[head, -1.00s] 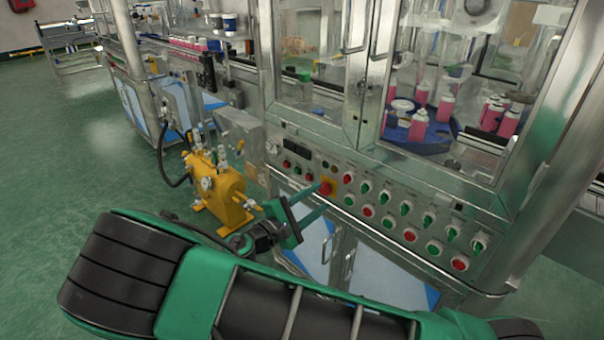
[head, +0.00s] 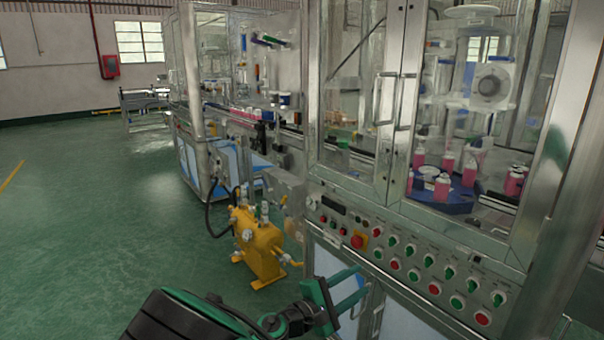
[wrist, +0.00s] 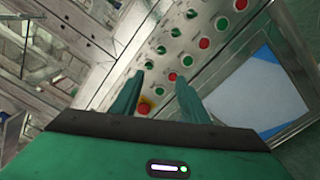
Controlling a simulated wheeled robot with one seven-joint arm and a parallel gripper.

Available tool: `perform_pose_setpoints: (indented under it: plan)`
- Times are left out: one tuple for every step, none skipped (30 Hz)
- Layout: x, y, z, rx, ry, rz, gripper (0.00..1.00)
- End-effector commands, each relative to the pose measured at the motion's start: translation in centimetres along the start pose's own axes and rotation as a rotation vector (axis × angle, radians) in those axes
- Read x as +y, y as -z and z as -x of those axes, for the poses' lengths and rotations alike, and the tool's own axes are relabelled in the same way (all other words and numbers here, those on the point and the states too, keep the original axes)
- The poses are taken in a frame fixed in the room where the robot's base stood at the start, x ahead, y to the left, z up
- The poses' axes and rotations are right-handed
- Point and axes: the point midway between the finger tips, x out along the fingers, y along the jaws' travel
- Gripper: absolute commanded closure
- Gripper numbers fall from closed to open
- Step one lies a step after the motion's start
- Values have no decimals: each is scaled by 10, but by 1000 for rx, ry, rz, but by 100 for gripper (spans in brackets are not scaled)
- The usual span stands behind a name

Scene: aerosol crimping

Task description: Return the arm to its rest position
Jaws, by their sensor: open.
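My gripper (head: 354,288) is at the bottom middle of the head view, in front of the lower part of the machine. Its two green fingers are apart with nothing between them. In the wrist view the fingers (wrist: 158,98) point toward the control panel (wrist: 186,45), with the red emergency button (wrist: 145,106) showing between and beyond them. In the head view the panel (head: 405,262) carries the same red button (head: 358,242) on a yellow base, above the gripper. I cannot tell the exact gap, but the fingers appear clear of the panel.
A yellow pump unit (head: 258,247) stands on the floor left of the gripper. The glazed cabinet holds pink cans on a blue turntable (head: 455,203). Door handles (head: 376,322) stick out below the panel. Open green floor (head: 90,220) lies to the left.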

Motion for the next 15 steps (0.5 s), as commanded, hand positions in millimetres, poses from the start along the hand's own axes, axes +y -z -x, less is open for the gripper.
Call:
perform_pose_setpoints:
  plan:
    - [-2,-4,-7,-10,22,-7,59]
    - [-4,-7,-12,-16,40,-12,59]
    - [-7,-11,-20,-26,64,-18,59]
    - [-9,-13,-25,-32,82,-22,59]
    - [-12,-16,-31,-39,100,-26,59]
    - [-15,-21,-38,-50,123,-32,59]
    - [-17,-25,-42,-57,140,-39,59]
    - [-19,-29,-46,-63,158,-46,59]
    - [-22,-34,-51,-72,182,-54,59]
    - [-24,-38,-55,-78,200,-60,59]
    - [-26,-42,-59,-86,220,-67,59]
    - [-29,-47,-63,-94,245,-76,59]
    - [-32,-51,-67,-102,267,-84,59]
    - [-34,-55,-71,-108,288,-92,59]
    - [-38,-61,-76,-120,320,-105,59]
